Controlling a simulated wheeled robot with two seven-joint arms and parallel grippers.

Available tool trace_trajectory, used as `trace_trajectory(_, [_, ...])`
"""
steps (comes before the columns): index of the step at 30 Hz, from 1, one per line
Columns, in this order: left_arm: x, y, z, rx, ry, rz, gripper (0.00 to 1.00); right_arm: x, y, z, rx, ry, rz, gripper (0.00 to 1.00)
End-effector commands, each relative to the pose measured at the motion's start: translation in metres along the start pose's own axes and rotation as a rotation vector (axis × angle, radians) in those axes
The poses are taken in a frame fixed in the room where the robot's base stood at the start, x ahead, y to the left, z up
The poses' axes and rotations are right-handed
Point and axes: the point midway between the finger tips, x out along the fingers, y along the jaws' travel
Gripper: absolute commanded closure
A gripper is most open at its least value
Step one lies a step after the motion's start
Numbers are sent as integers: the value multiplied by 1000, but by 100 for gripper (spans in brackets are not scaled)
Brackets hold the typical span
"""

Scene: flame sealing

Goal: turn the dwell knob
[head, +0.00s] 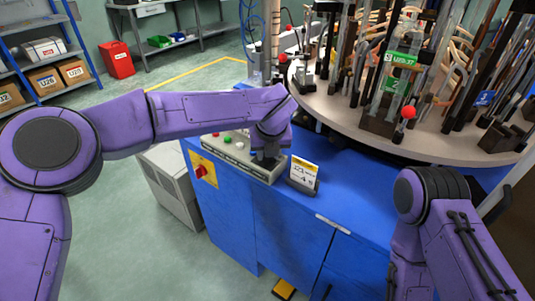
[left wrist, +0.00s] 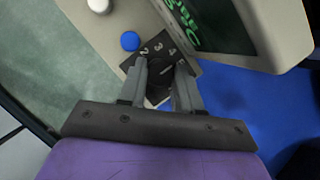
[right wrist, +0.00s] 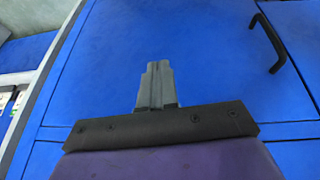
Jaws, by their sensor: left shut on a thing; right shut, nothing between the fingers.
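The dwell knob (left wrist: 158,93) is dark and sits on a black dial plate (left wrist: 152,52) with white numbers, in the left wrist view. My left gripper (left wrist: 163,72) is shut on the knob, one finger on each side. The fingers hide part of the knob and dial, so its setting cannot be read. In the head view my left gripper (head: 266,160) points down at the right end of the beige control box (head: 235,154), and the knob is hidden there. My right gripper (right wrist: 157,70) is shut and empty before the blue cabinet front.
A display housing (left wrist: 270,25) with green characters is close beside the left fingers. A blue button (left wrist: 130,41) is near the dial. A yellow and white card (head: 304,174) stands right of the box. The round turntable (head: 340,108) with glassware is behind.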

Motion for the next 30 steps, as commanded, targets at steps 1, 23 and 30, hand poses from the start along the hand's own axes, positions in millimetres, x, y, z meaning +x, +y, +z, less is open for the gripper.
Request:
trace_trajectory(1, [0,-1,1,-38,-3,14,97,1,0,0,0,0,0,100])
trace_trajectory(23, [0,-4,1,-479,-1,198,97,1,0,0,0,0,0,100])
trace_trajectory(30, [0,-4,1,-512,1,211,97,1,0,0,0,0,0,100])
